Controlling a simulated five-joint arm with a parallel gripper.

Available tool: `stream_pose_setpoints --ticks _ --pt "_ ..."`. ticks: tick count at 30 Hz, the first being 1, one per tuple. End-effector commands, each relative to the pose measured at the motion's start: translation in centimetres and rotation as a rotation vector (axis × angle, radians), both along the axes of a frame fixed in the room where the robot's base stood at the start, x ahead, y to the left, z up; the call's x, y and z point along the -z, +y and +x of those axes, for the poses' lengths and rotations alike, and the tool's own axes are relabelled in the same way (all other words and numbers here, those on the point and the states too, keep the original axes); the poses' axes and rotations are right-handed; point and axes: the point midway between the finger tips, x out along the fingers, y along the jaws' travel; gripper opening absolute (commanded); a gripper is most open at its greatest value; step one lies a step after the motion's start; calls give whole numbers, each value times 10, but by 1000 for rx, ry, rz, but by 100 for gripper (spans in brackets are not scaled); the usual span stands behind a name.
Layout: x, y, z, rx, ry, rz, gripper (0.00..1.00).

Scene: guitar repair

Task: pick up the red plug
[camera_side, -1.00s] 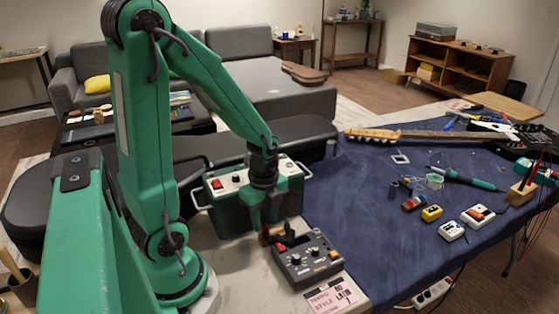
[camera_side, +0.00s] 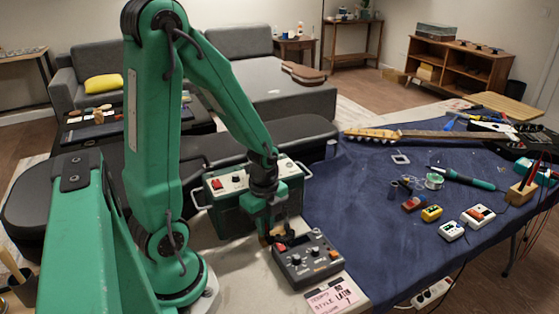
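My gripper (camera_side: 276,236) points down at the left rear edge of a dark grey box with knobs (camera_side: 318,252). A small red piece (camera_side: 282,247) shows on that box's left end, just below the fingertips. I cannot tell whether it is the red plug or a button. A dark, thin piece shows beside the fingers, too small to make out. The fingers are small and partly overlap in this view, so I cannot tell whether they are open or shut, or touching anything.
A green case (camera_side: 232,215) with handles and a red switch stands just behind my gripper. A pink note (camera_side: 333,297) lies in front of the grey box. To the right, a blue cloth (camera_side: 370,240) carries small pedals, a soldering iron (camera_side: 462,178) and a guitar neck (camera_side: 430,134).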

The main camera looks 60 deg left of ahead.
Motion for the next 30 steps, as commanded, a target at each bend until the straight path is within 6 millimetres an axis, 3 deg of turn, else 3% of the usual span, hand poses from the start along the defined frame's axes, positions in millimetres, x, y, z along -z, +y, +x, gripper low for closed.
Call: stream_pose_setpoints --ticks 2,17,30 --pt "0 0 0 0 0 0 0" --pt "-3 0 0 0 -1 0 0" --pt "-34 0 1 0 -4 1 0"
